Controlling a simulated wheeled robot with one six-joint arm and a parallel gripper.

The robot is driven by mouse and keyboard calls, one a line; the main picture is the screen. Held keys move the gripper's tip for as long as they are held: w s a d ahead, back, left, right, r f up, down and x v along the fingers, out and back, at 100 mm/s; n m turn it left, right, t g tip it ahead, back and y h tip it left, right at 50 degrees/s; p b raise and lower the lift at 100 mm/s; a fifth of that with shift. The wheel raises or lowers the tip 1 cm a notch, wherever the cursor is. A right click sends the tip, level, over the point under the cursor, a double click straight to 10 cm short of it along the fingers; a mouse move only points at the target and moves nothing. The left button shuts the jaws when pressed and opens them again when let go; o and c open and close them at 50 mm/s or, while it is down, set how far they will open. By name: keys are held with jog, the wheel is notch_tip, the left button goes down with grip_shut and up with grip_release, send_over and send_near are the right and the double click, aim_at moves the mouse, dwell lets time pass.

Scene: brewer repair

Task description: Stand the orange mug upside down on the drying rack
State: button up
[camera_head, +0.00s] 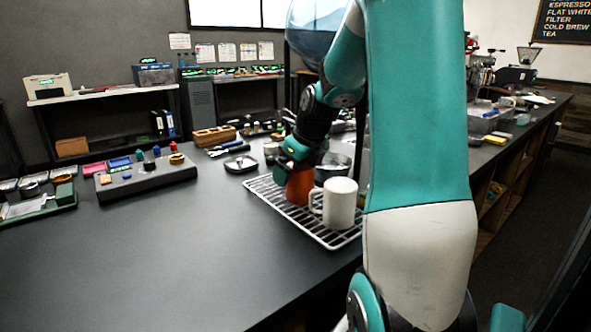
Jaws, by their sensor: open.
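The orange mug (299,189) stands on the wire drying rack (323,235), towards its far side. My gripper (291,170) is right above the mug, with its teal parts over the mug's upper end. The jaws are open, but the fingertips are too small and overlapped to tell whether they touch the mug. Which way up the mug stands is hard to tell, because its upper part is partly hidden. A white mug (341,204) with its handle to the left stands on the rack in front and to the right of the orange mug.
My arm covers the rack's right side. A metal pan (333,166) is behind the rack. A small dark tray (240,164) and a grey block with coloured knobs (146,178) lie to the left. The dark counter (170,270) is clear in front and left.

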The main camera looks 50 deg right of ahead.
jog(key=p+v, duration=0.1)
jog(key=v, duration=1.1)
jog(key=shift+p, duration=0.3)
jog(key=w+a+n+g+y+p, duration=0.1)
jog(key=a+n+y+p, duration=0.15)
jog(key=a+n, duration=1.9)
jog(key=s+a+f+n+g+y, duration=0.1)
jog(key=s+a+n, duration=0.5)
jog(key=n, duration=0.5)
jog(key=s+a+f+n+g+y+p, duration=0.1)
jog(key=s+a+n+g, duration=0.1)
jog(key=s+a+n, duration=0.5)
jog(key=a+n, duration=0.3)
jog(key=n, duration=0.1)
jog(key=shift+a+f+g+p, duration=0.25)
jog(key=shift+f+g+p, duration=0.05)
jog(key=shift+f, duration=0.05)
